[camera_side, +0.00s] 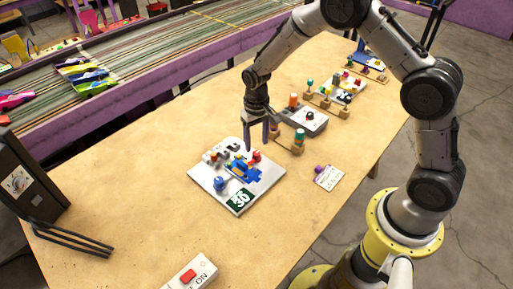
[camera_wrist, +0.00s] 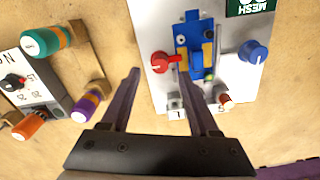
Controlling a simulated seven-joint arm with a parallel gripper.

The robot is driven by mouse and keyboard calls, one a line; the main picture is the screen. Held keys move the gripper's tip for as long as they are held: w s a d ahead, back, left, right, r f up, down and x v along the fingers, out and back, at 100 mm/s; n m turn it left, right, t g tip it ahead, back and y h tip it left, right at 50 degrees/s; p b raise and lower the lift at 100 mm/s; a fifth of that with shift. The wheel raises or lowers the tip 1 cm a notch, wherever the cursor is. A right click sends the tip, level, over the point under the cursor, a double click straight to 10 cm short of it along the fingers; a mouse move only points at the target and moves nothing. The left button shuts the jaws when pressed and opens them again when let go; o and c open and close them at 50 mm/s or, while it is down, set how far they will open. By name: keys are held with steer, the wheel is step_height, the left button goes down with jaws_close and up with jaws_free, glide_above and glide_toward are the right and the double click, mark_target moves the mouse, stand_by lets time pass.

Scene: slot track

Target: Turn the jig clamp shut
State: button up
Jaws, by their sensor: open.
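The white jig board (camera_side: 210,178) lies flat on the table and holds a blue car-like body (camera_side: 238,170). A red knob with a short lever (camera_wrist: 160,62) sits at the board's edge beside the blue body; it also shows in the side view (camera_side: 255,156). A blue knob (camera_wrist: 252,52) stands on the board's other side, also in the side view (camera_side: 220,183). I cannot tell for certain which knob is the clamp. My gripper (camera_wrist: 161,68) is open and points down, with the red knob between its fingertips in the wrist view. In the side view my gripper (camera_side: 260,143) is above the red knob.
A grey dial box (camera_side: 310,117) and a wooden rack with coloured handles (camera_side: 288,143) stand close by on the gripper's far side. A small card with a purple piece (camera_side: 328,178) lies right of the board. A switch box (camera_side: 190,272) is at the front.

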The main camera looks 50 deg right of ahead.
step_height(320, 180, up, 10)
stand_by(0.3)
step_height(320, 180, up, 10)
steer(key=f+t, duration=0.1)
steer(key=t, duration=0.1)
glide_above(256, 153)
steer(key=s, duration=0.1)
steer(key=s+d+r+t, duration=0.1)
steer(key=s+r+t, duration=0.1)
steer(key=s+r, duration=0.65)
steer(key=s+f+n+t, duration=0.1)
steer(key=s+f+n, duration=0.1)
steer(key=s, duration=1.6)
steer(key=shift+s+d+n+t, duration=0.2)
steer(key=shift+s+n+t, duration=0.1)
steer(key=shift+n, duration=0.3)
